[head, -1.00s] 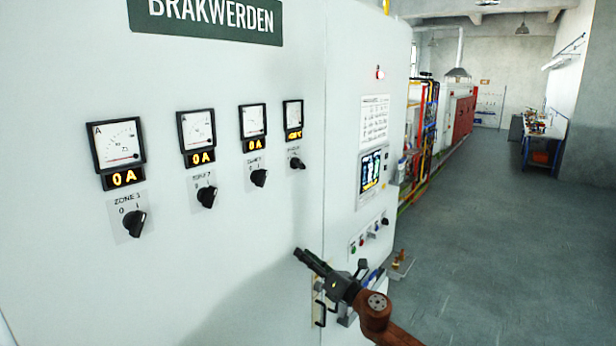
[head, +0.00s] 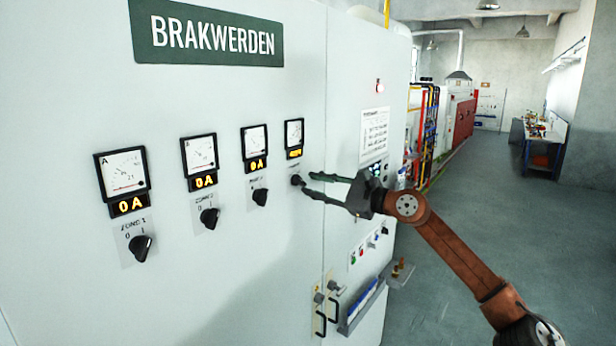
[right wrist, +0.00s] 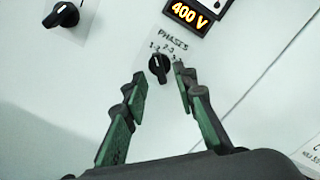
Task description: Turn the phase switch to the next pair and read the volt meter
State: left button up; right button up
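The phase switch (head: 296,180) is a small black knob on the white cabinet, under the rightmost meter. In the right wrist view the phase switch (right wrist: 158,67) sits below a "PHASES" label with pair markings above it. The volt meter (head: 294,135) is the rightmost of the row; its orange display (right wrist: 187,14) reads 400 V in the right wrist view. My right gripper (head: 307,184) is open, its green-padded fingers (right wrist: 158,75) pointing at the switch, one tip to each side of it. Contact with the knob cannot be told. My left gripper is not in view.
Three ammeters with 0 A displays (head: 129,205) and black zone knobs (head: 141,248) line the cabinet to the left. A button panel (head: 370,243), handles (head: 320,322) and a blue-filled tray (head: 362,302) are lower right. Open floor (head: 450,250) lies right of the cabinet.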

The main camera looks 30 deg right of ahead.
aim_at(299, 181)
jog(key=shift+r+p+x, duration=0.2)
jog(key=shift+p+x, duration=0.15)
jog(key=shift+x, duration=0.6)
jog(key=shift+w+a+f, duration=0.15)
jog(key=shift+w+f, duration=0.1)
jog(key=shift+w, duration=0.05)
jog(key=shift+c, duration=0.4)
grip_shut()
